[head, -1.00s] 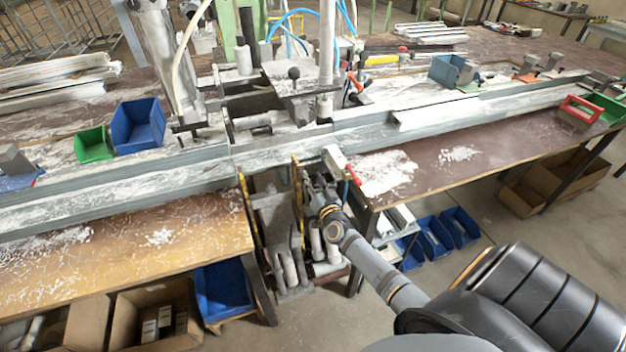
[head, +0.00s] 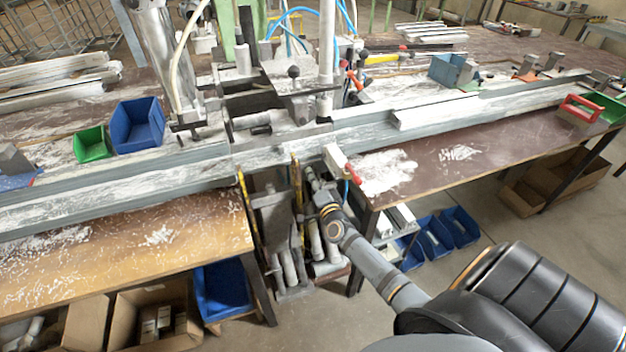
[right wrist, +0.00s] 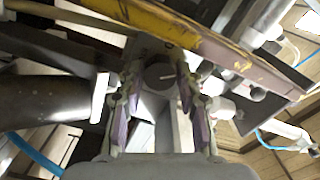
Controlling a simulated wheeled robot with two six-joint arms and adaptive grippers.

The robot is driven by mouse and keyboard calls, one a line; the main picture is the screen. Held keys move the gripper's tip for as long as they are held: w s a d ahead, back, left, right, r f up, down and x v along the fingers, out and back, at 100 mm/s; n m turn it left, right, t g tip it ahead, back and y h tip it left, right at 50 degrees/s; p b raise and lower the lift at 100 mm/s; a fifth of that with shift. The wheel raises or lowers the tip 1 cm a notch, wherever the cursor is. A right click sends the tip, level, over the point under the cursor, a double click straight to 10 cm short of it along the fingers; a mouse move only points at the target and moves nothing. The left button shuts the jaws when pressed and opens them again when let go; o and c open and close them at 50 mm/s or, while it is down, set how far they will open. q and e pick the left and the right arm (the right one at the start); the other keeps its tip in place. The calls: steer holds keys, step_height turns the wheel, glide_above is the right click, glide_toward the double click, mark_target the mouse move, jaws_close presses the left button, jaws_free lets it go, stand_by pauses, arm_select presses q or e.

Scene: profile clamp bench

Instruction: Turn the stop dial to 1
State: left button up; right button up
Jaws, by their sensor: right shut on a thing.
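The stop dial (right wrist: 160,75) is a small round grey knob with a thin white mark, seen in the right wrist view. The mark points roughly to the right in that picture. My right gripper (right wrist: 158,84) has its purple-padded fingers on both sides of the dial and is shut on it. In the head view my right gripper (head: 313,180) reaches in below the front edge of the bench rail, and the dial is hidden there. I cannot read any numbers around the dial. My left gripper is not in view.
A worn yellow bar (right wrist: 190,32) crosses just above the dial in the right wrist view. The long grey rail (head: 110,187) runs above my gripper. A red-handled white block (head: 338,160) sits close by on the right. Blue bins (head: 437,238) stand below the bench.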

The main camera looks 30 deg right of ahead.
steer(key=shift+f+m, duration=0.1)
steer(key=shift+m, duration=0.3)
steer(key=o, duration=0.9)
steer(key=v, duration=1.2)
